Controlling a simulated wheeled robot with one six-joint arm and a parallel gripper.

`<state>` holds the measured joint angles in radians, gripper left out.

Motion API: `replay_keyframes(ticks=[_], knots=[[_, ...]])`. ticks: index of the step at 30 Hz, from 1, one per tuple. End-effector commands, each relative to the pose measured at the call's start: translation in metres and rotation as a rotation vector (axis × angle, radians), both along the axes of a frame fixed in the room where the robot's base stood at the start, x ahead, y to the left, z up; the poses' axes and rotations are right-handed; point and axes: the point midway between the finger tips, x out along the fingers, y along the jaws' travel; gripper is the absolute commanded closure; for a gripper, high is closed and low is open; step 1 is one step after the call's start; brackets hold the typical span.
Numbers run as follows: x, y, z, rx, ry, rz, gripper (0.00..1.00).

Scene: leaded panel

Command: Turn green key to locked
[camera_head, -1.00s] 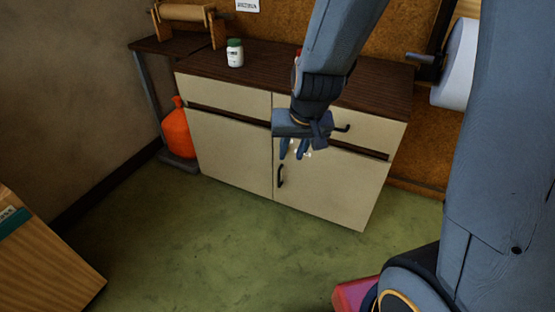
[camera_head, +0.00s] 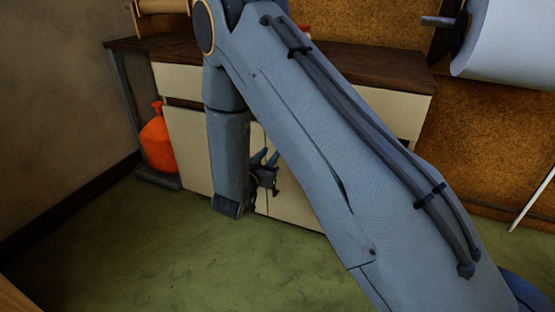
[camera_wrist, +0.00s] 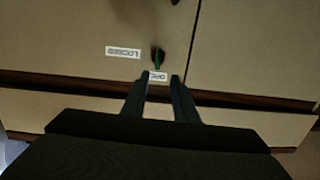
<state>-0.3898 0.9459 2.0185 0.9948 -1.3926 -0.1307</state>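The green key (camera_wrist: 158,60) sits in a dark lock on the cream cabinet (camera_wrist: 70,35), near the upper middle of the wrist view. It points down in that view, toward a small white label (camera_wrist: 158,76) that seems to read OPEN. A LOCKED label (camera_wrist: 123,52) lies to the left of the key. My gripper (camera_wrist: 162,79) is open and empty. Its two fingertips are just below the key in the wrist view, one on each side of the OPEN label. In the head view my gripper (camera_head: 266,158) is in front of the cabinet; my arm hides the key.
The cabinet (camera_head: 185,135) has a dark wooden top. An orange container (camera_head: 157,143) stands at its left. A white paper roll (camera_head: 510,40) hangs at the upper right. The green floor (camera_head: 150,255) in front is clear at the left.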

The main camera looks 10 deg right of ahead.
Motion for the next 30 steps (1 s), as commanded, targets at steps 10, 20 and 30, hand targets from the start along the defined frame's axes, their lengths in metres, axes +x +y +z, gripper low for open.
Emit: replay_keyframes(ticks=[10, 20, 30], knots=[[0.009, -0.010, -0.013, -0.061, -0.059, -0.046, 0.73], [0.048, -0.039, -0.014, -0.060, -0.056, -0.045, 0.73], [0.060, -0.047, -0.012, -0.060, -0.055, -0.042, 0.73]])
